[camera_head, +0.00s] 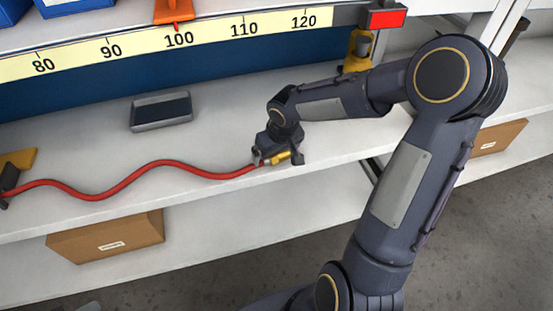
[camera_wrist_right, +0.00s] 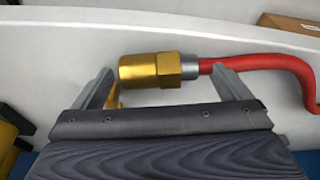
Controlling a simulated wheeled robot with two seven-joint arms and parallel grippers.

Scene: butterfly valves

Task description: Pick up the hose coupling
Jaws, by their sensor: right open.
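The hose coupling (camera_wrist_right: 150,70) is a brass fitting with a hex collar and a grey ferrule, on the end of a red hose (camera_wrist_right: 265,62). In the head view the coupling (camera_head: 279,157) lies on the white shelf at the right end of the wavy red hose (camera_head: 130,180). My right gripper (camera_head: 275,158) is at the coupling, partly covering it. My left gripper does not show.
A grey tray-like box (camera_head: 160,111) sits on the shelf (camera_head: 225,125) behind the hose. A yellow block (camera_head: 18,160) is at the hose's left end. A ruler strip (camera_head: 170,42) runs above. Cardboard boxes (camera_head: 106,238) stand below the shelf.

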